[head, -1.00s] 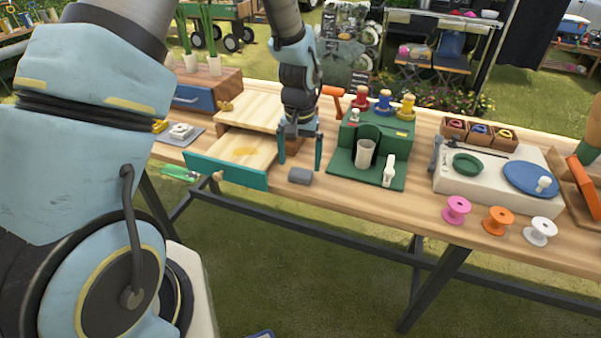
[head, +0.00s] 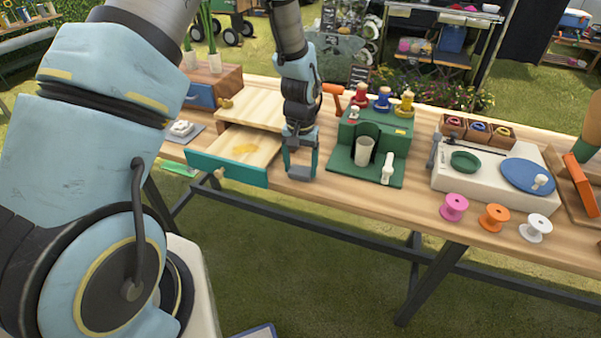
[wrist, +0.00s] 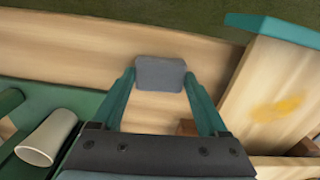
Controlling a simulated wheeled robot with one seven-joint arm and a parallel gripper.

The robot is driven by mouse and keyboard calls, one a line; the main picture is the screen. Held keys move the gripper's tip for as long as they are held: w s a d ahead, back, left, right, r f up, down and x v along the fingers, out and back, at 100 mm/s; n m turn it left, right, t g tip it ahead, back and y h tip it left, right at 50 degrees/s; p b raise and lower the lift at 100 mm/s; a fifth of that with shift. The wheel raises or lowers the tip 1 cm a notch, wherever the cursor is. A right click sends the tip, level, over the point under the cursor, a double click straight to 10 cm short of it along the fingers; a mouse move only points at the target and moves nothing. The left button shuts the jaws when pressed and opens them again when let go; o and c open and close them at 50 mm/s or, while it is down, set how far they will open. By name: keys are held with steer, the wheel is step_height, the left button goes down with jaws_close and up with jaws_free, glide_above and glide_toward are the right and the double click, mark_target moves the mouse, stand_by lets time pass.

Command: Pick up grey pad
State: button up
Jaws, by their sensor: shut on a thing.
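The grey pad (wrist: 160,73) is a small rounded grey block, seen between my fingertips in the wrist view, over the wooden table near its front edge. My gripper (head: 301,174) has teal fingers and points down between the open drawer and the green stand. It also shows in the wrist view (wrist: 160,76), with a fingertip touching each side of the pad. I cannot tell whether the pad is still resting on the table.
An open wooden drawer with a teal front (head: 227,168) juts out just left of my gripper. The green stand (head: 385,145) with a pale cup (head: 364,151) is close on the right. Pink (head: 454,207), orange (head: 494,217) and white spools (head: 535,228) stand farther right.

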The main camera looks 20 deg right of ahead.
mark_target(301, 170)
steer(key=c, duration=0.4)
steer(key=shift+c, duration=0.2)
step_height(301, 170, up, 10)
steer(key=b, duration=0.2)
steer(key=shift+b, duration=0.35)
